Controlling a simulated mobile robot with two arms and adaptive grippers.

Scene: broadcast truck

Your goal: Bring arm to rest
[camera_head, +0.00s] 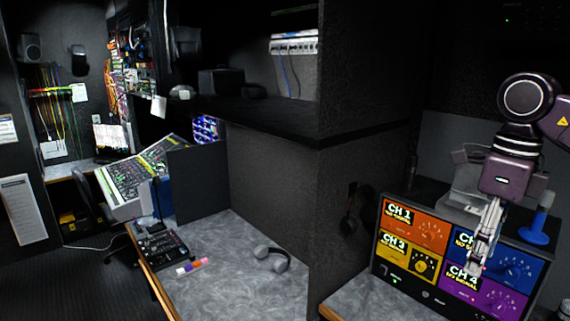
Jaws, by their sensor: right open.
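My right arm comes in from the right edge, with its gripper (480,255) pointing down. The gripper hangs in front of a monitor (388,277) showing coloured panels, including CH 1 and CH 4, and covers part of the screen. The fingers are seen nearly edge-on and nothing shows between them. I cannot tell how far the fingertips are from the screen. My left gripper is not in view.
Grey headphones (271,258) lie on the grey desk (235,285). A black control box (165,245) and small coloured blocks (192,266) are at its left. A mixing console (135,175) stands behind. A dark partition (270,180) divides the desks.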

